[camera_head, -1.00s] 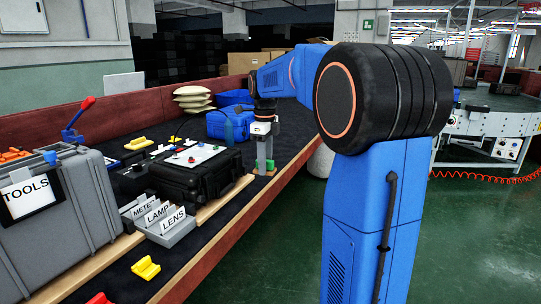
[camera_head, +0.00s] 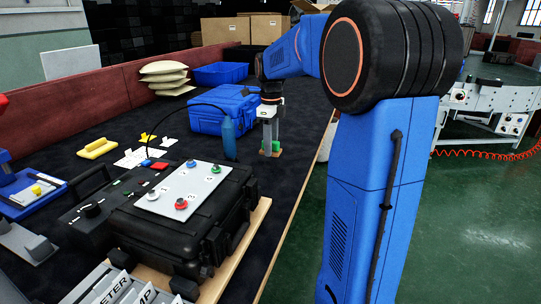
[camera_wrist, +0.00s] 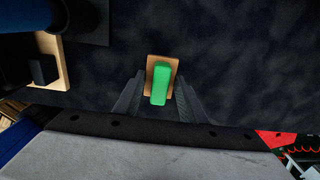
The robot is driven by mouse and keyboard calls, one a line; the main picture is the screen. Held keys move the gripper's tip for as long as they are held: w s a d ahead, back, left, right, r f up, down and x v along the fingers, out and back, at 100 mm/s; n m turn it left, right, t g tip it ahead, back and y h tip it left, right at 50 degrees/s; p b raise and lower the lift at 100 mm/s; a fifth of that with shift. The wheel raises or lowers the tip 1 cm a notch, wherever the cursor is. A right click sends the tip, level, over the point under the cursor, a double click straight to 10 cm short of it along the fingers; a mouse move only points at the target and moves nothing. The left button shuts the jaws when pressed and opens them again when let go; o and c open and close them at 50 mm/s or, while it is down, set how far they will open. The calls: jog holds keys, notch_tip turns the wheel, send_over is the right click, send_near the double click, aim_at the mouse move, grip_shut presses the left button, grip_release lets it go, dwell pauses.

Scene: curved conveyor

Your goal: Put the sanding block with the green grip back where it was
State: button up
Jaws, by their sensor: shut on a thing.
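The sanding block (camera_head: 271,153) has a green grip on a tan base. In the wrist view its green grip (camera_wrist: 160,84) lies between the two grey fingers, with the tan base showing around it. My gripper (camera_head: 270,146) points down and is shut on the block. The block is low, near the right edge of the dark bench top (camera_head: 285,190). I cannot tell whether its base touches the surface.
A black case (camera_head: 185,225) with a button panel stands in front. A blue bottle (camera_head: 229,138) and a blue case (camera_head: 222,110) are left of my gripper. A yellow sanding block (camera_head: 98,148) lies further left.

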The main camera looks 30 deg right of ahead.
jog(key=shift+w+f, duration=0.1)
jog(key=shift+f, duration=2.15)
jog(key=shift+f, duration=0.1)
jog(key=o, duration=1)
jog(key=shift+o, duration=0.2)
notch_tip(320, 180, up, 12)
jog(key=shift+r, duration=0.15)
